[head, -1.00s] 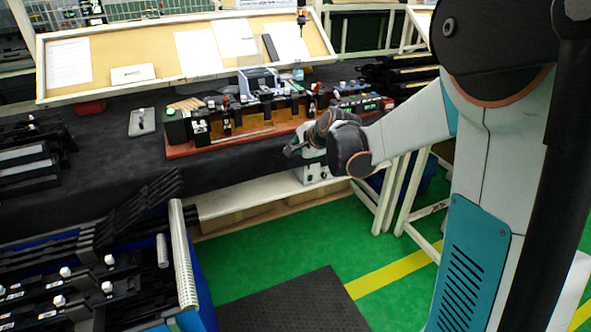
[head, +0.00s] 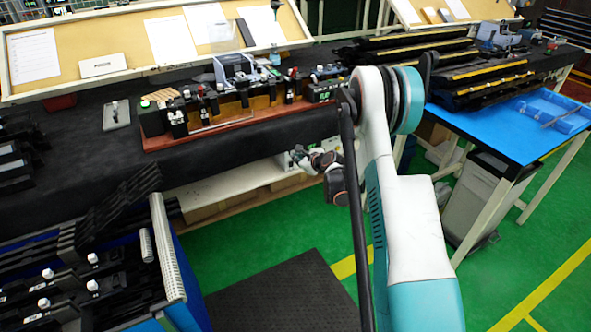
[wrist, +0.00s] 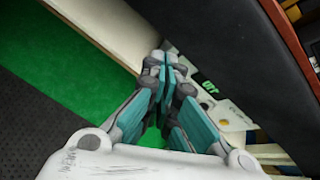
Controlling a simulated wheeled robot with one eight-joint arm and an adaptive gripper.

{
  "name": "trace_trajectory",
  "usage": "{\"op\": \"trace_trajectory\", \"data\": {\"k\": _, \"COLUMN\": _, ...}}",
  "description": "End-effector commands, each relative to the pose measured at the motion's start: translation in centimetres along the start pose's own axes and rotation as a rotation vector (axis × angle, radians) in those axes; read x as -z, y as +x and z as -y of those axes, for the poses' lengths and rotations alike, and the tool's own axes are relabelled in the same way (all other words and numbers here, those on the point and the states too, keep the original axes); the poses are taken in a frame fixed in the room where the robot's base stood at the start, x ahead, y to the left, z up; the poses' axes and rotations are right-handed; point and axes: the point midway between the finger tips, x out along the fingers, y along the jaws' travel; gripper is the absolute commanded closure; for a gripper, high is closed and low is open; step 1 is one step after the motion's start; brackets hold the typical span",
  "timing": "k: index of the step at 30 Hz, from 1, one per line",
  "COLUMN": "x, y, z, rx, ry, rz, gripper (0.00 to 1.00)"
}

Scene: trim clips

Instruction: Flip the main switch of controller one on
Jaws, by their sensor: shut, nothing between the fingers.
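A pale controller box (wrist: 236,117) with a lit green display (wrist: 208,88) and a round yellowish part (wrist: 222,124) is just beyond my fingers in the wrist view. In the head view a pale box (head: 282,161) shows below the bench edge, partly behind my gripper. I cannot read which controller it is, and I cannot make out its main switch or the switch's position. My gripper (wrist: 163,66) is shut and empty, its fingertips at the box's left end. It also shows in the head view (head: 298,154). Whether the tips touch the box is unclear.
The black-covered bench (head: 235,147) overhangs the box closely. A pale shelf (head: 215,190) runs below it. A fixture on a red-brown board (head: 235,124) stands on the bench. A blue-topped table (head: 500,128) is at right.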

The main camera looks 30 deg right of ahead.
Motion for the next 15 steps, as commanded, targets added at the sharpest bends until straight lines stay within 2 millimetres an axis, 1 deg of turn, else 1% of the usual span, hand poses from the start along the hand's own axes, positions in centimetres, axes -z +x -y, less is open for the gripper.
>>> {"op": "trace_trajectory", "data": {"k": 1, "x": 1.5, "y": 0.6, "z": 0.1, "rx": 0.010, "ry": 0.048, "rz": 0.006, "gripper": 1.00}}
{"op": "trace_trajectory", "data": {"k": 3, "x": 3.4, "y": 1.4, "z": 0.2, "rx": 0.024, "ry": 0.121, "rz": 0.016, "gripper": 1.00}}
{"op": "trace_trajectory", "data": {"k": 9, "x": 8.6, "y": 2.9, "z": 0.0, "rx": 0.057, "ry": 0.317, "rz": 0.049, "gripper": 1.00}}
{"op": "trace_trajectory", "data": {"k": 12, "x": 10.5, "y": 3.3, "z": -0.2, "rx": 0.068, "ry": 0.391, "rz": 0.062, "gripper": 1.00}}
{"op": "trace_trajectory", "data": {"k": 15, "x": 11.9, "y": 3.5, "z": -0.5, "rx": 0.076, "ry": 0.444, "rz": 0.072, "gripper": 1.00}}
